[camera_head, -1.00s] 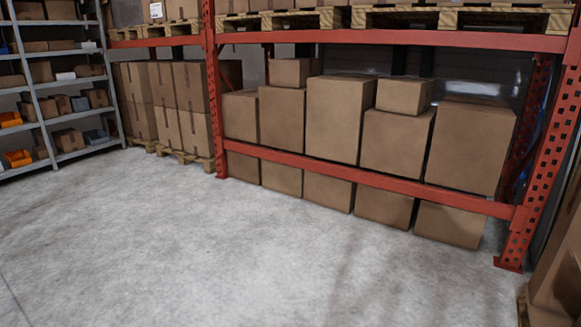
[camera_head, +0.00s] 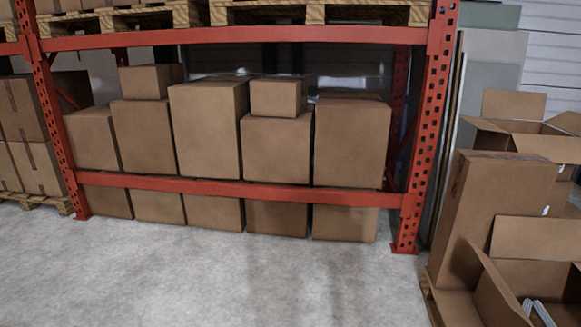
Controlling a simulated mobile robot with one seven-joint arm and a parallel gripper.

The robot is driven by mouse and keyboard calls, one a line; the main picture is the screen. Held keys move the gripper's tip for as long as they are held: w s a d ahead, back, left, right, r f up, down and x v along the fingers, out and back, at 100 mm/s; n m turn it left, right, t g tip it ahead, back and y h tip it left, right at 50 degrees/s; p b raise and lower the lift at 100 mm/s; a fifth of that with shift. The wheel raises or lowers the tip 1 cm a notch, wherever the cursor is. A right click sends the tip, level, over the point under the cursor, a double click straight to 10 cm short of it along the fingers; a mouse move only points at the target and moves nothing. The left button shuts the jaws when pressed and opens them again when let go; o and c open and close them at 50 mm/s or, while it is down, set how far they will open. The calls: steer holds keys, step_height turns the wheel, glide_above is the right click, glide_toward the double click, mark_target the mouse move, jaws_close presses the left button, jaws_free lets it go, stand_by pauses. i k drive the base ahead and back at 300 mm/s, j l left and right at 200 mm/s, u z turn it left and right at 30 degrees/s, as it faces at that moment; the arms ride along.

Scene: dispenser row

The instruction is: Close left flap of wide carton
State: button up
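Two open cartons show at the right edge, and I cannot tell which is the wide carton. The near open carton (camera_head: 540,275) is cut off by the frame's right and bottom edges. Its back flap (camera_head: 537,238) stands up, and its left flap (camera_head: 497,290) is raised and tilted outward. Pale, tube-like items (camera_head: 536,312) show inside it. The far open carton (camera_head: 492,138) stands behind a tall closed carton (camera_head: 500,205), with several flaps spread open and its back flap (camera_head: 513,105) upright. My gripper is not in view.
A red rack (camera_head: 250,188) holds several closed cartons (camera_head: 210,130) on the left and middle. Its right post (camera_head: 425,150) stands left of the open cartons. A pallet edge (camera_head: 431,300) lies under the near cartons. The grey floor (camera_head: 230,280) in front is clear.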

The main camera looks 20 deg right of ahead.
mark_target(511, 300)
steer(key=i+z, duration=0.35)
steer(key=i+l+z, duration=0.1)
steer(key=z, duration=0.25)
steer(key=i+j+z, duration=0.1)
steer(key=i+z, duration=0.25)
steer(key=i+l+z, duration=0.15)
steer(key=i+z, duration=0.65)
steer(key=z, duration=0.15)
